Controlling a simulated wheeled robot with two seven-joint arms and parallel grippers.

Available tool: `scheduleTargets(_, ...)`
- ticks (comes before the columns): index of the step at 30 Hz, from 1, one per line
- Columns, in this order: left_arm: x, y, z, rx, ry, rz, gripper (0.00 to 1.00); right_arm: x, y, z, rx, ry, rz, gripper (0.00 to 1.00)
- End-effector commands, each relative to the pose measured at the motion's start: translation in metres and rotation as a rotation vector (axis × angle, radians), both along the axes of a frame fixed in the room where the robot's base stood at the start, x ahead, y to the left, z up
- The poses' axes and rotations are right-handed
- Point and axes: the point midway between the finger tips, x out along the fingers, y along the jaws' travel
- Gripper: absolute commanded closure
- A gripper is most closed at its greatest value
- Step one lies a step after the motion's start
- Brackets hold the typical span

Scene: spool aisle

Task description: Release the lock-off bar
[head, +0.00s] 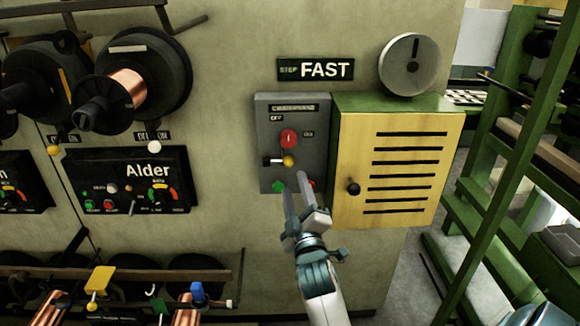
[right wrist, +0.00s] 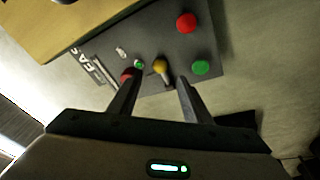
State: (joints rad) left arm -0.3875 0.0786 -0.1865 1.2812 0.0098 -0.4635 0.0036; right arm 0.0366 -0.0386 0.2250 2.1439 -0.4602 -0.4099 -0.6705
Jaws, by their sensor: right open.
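A grey control box (head: 262,125) is mounted on the wall and carries a red rotary handle (head: 289,138). Below the handle is a short dark bar (head: 271,161) with a yellow knob (head: 288,161) at its right end; I take this for the lock-off bar. My right gripper (head: 294,184) is open, its fingertips just below the knob. In the right wrist view the yellow knob (right wrist: 160,66) shows between and beyond the open fingers (right wrist: 160,80). I cannot tell if either finger touches anything. My left gripper is not in view.
A green button (head: 278,187) and a partly hidden red button (head: 310,185) sit low on the box. A yellow louvred cabinet (head: 400,165) juts out at its right. Spools (head: 140,80) and the Alder panel (head: 128,180) are left, a green rack (head: 500,160) right.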

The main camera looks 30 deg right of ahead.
Motion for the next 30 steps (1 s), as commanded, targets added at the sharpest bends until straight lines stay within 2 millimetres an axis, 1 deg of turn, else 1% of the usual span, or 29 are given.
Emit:
scheduleTargets(1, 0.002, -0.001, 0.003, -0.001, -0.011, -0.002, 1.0, 0.009, -0.004, 0.004, -0.002, -0.001, 0.0, 0.55)
scheduleTargets(6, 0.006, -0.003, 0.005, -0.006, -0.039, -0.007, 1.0, 0.036, -0.016, 0.01, -0.002, -0.002, 0.0, 0.55)
scheduleTargets(12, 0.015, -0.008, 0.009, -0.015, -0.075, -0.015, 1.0, 0.06, -0.027, 0.015, -0.001, 0.0, -0.001, 0.55)
scheduleTargets(18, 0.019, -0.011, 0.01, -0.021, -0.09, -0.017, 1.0, 0.071, -0.031, 0.017, 0.0, 0.0, 0.0, 0.55)
scheduleTargets(27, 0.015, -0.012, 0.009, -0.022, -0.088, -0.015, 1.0, 0.072, -0.032, 0.017, 0.0, 0.0, 0.0, 0.55)
scheduleTargets(28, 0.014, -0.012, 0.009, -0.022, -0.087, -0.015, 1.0, 0.072, -0.032, 0.017, 0.0, 0.0, 0.0, 0.58)
scheduleTargets(29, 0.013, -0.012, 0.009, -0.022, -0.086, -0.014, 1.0, 0.072, -0.032, 0.017, 0.0, 0.0, 0.0, 0.65)
scheduleTargets(30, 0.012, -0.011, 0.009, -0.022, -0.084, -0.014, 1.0, 0.072, -0.032, 0.017, 0.0, 0.0, 0.0, 0.74)
